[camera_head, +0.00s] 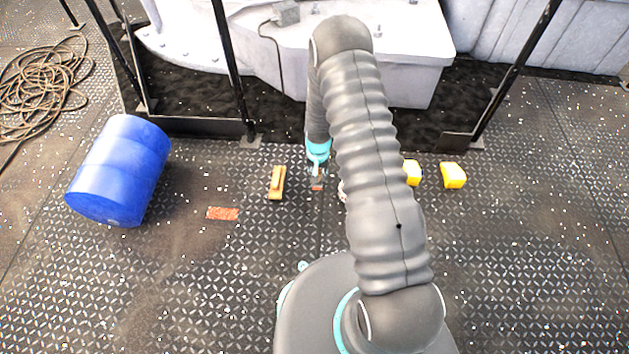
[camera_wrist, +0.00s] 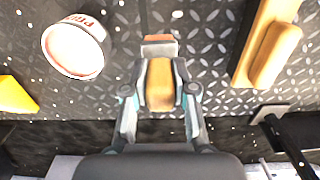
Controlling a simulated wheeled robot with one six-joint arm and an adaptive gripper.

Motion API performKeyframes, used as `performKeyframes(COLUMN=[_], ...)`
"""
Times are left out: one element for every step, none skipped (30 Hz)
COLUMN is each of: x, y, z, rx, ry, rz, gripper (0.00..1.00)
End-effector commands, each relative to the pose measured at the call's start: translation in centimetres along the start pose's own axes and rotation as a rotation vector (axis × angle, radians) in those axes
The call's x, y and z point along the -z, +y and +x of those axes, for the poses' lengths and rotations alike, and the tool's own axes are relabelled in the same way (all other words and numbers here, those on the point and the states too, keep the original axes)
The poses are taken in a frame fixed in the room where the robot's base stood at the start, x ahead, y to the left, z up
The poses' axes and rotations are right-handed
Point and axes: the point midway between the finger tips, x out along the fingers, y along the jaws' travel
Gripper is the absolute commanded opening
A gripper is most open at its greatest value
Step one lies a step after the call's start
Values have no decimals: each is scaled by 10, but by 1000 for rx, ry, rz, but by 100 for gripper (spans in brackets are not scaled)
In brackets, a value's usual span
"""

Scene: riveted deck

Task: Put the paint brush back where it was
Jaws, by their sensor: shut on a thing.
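My gripper (camera_head: 317,176) is low over the deck, partly hidden behind my arm in the head view. In the wrist view my gripper (camera_wrist: 159,88) is shut on the paint brush (camera_wrist: 159,94), whose tan part shows between the fingers. A grey band and a reddish-brown end stick out past the fingertips. In the head view only a small reddish end of the brush (camera_head: 317,187) shows. I cannot tell whether it touches the deck.
A wooden float (camera_head: 277,183) lies left of my gripper; it also shows in the wrist view (camera_wrist: 246,60). A white can (camera_wrist: 76,48) stands on the other side. Yellow objects (camera_head: 453,175) lie right, a reddish flat piece (camera_head: 222,213) and blue barrel (camera_head: 120,170) left.

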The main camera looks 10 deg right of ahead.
Motion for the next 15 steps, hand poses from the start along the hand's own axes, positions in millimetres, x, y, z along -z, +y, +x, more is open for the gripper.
performKeyframes(x=[4,6,8,8,9,9,10,10,9,9,9,8,8,9,9], y=[-5,-7,-8,-10,-10,-11,-11,-11,-11,-11,-11,-10,-10,-10,-10], z=[5,6,7,8,9,10,12,14,17,21,25,31,36,40,44], rx=[0,0,0,0,0,0,0,0,-1,-1,-1,-1,-1,-1,-1], ry=[-1,0,0,-1,-1,-1,-1,-1,-2,-2,-2,-3,-3,-2,-2], rz=[-1,0,1,1,1,1,1,2,2,1,1,1,1,1,1], gripper=[0,0,0,0,0,0,0,0,0,0,0,0,0,0,0])
